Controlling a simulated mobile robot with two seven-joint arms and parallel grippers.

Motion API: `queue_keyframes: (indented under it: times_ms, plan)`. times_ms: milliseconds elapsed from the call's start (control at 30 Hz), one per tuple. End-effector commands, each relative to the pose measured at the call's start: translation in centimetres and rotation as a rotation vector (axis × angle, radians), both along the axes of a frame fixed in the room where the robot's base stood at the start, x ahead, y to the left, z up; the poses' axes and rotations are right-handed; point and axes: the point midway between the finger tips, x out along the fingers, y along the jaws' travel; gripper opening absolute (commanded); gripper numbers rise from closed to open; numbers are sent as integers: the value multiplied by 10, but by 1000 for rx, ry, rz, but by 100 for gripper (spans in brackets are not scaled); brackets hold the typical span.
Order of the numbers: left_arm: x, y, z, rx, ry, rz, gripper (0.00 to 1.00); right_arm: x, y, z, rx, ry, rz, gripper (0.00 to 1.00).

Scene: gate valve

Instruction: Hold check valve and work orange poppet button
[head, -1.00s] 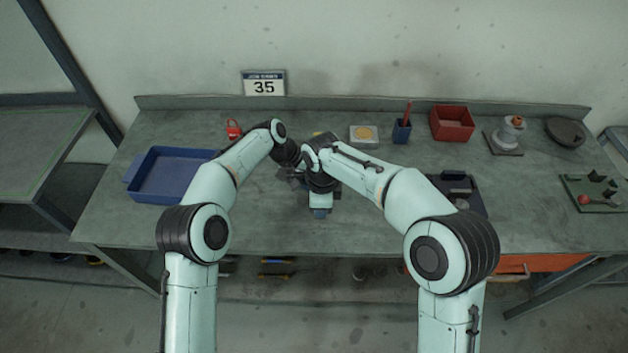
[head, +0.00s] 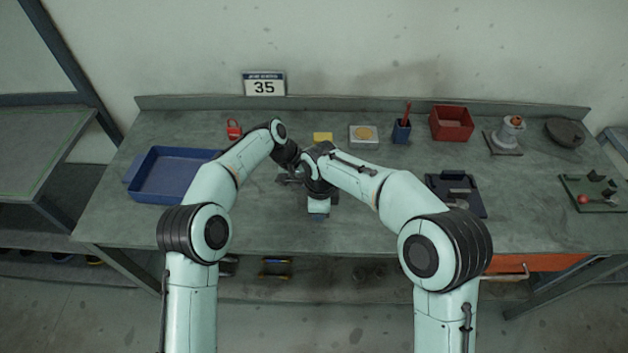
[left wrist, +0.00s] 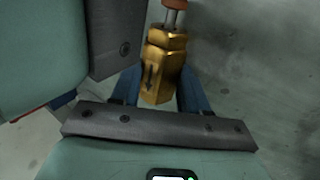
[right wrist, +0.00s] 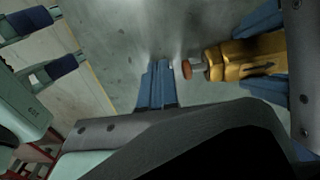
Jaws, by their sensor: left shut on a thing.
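The check valve (left wrist: 163,68) is a brass hexagonal body with a dark arrow on its side. It sits between the blue fingers of my left gripper (left wrist: 158,88), which is shut on it. The orange poppet button (left wrist: 175,4) stands on a short metal stem at the valve's end, cut by the top edge of the left wrist view. In the right wrist view, the valve (right wrist: 250,60) lies sideways with its button (right wrist: 187,68) pointing left. My right gripper (right wrist: 158,86) is shut and empty, its fingertips just left of the button with a small gap. In the head view my arms hide the valve.
A blue tray (head: 147,195) stands on the bench at left, by a red padlock (head: 234,129). Along the back are a yellow block (head: 322,136), a blue cup (head: 401,131) and a red bin (head: 452,122). A dark tray (head: 468,208) lies right of my right wrist.

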Motion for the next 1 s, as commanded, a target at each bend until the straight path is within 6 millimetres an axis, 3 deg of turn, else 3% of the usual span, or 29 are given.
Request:
queue_keyframes:
  times_ms: [33,67,1000]
  plan:
    - [-2,1,5,-3,7,2,8,-6,-12,-20,-36,39,-6,0]
    - [-2,1,5,-3,7,2,8,-6,-12,-21,-36,39,-7,0]
    - [-1,-1,7,-6,4,3,8,-13,-13,-21,-39,39,-8,0]
